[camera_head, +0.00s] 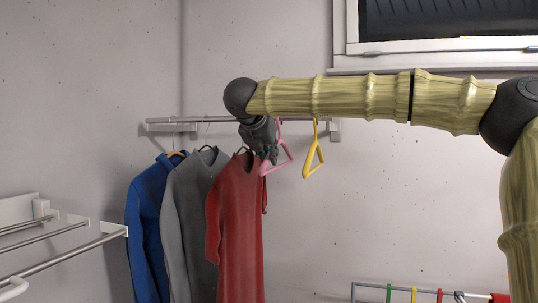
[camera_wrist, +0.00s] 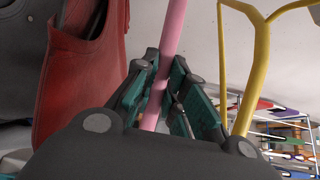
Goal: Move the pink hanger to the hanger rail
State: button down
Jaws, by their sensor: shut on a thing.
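The pink hanger (camera_head: 276,163) is at the wall rail, between the red shirt and the yellow hanger. In the wrist view a pink bar of the hanger (camera_wrist: 172,32) runs between the fingers. My gripper (camera_head: 264,150) is shut on it; the wrist view also shows my gripper (camera_wrist: 172,92). The hanger rail (camera_head: 185,120) is a metal bar on white wall brackets. The top of the pink hanger reaches about rail height, but my arm covers part of the rail, and I cannot tell whether the hook rests on it.
A red shirt (camera_head: 238,215), a grey shirt (camera_head: 190,210) and a blue shirt (camera_head: 150,220) hang left of my gripper. A yellow hanger (camera_head: 313,160) hangs close on the right. A drying rack (camera_head: 370,286) stands lower right, and another rail set (camera_head: 70,255) is lower left.

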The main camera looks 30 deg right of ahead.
dwell(0.4)
jog(key=c, duration=1.4)
grip_release()
jog(key=v, duration=1.2)
jog(key=shift+f, duration=0.1)
jog(key=shift+f, duration=0.1)
